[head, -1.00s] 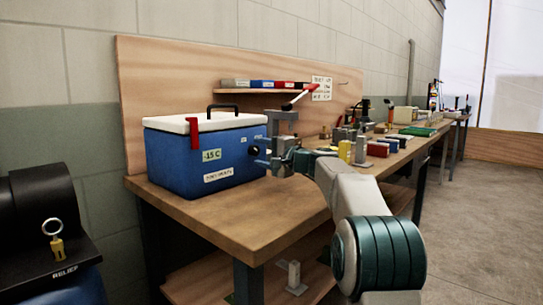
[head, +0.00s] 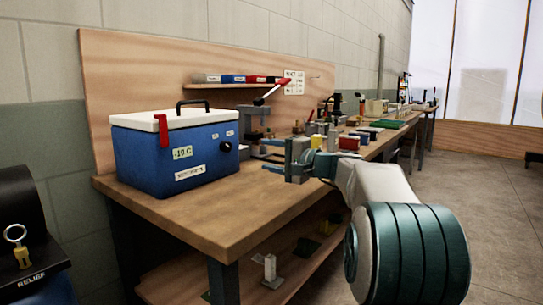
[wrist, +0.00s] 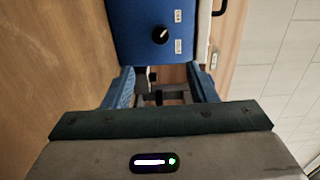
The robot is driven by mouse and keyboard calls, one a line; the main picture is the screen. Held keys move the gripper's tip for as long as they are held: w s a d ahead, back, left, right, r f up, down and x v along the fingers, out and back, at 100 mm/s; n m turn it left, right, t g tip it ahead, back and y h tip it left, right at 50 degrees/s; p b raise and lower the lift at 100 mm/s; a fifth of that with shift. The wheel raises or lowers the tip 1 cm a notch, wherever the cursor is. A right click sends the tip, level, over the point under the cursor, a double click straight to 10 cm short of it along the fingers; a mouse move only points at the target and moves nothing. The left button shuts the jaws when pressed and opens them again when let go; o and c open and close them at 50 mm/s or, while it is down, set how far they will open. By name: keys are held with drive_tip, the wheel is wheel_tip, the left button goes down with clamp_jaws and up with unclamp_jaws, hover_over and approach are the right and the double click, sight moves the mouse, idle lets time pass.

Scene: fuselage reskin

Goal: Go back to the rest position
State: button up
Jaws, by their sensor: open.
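My gripper (head: 272,163) is open and empty, with its blue fingers apart above the workbench, to the right of the blue cooler (head: 178,150). The cooler has a white lid, a black handle, a red latch, a black knob and a label reading about -10 C. In the wrist view the two fingers (wrist: 160,92) stand apart with nothing held between them. Beyond them the blue cooler (wrist: 140,35) shows its side with the black knob. My arm reaches in from the lower right in the head view.
The wooden workbench (head: 190,220) has a clear front left corner. A grey press with a red-handled lever (head: 268,94) stands behind my gripper. Several small blocks and tools line the bench further right. A black item with a RELIEF label (head: 30,275) is at lower left. Open floor (head: 490,220) lies right.

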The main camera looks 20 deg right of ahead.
drive_tip(key=s+a+r+n+g+h+p, duration=0.2)
drive_tip(key=s+a+n+g+h+p, duration=0.45)
drive_tip(key=s+a+p, duration=0.8)
drive_tip(key=s+d+r+n+g+h+p, duration=0.1)
drive_tip(key=s+d+n+g+h+p, duration=0.1)
drive_tip(key=s+p, duration=0.7)
drive_tip(key=s+d+r+n+g+h+p, duration=0.1)
drive_tip(key=s+d+n+g+h+p, duration=0.1)
drive_tip(key=s+p, duration=0.8)
drive_tip(key=s+d+g, duration=0.1)
drive_tip(key=s, duration=0.1)
drive_tip(key=shift+s+d, duration=0.35)
drive_tip(key=shift+s, duration=0.05)
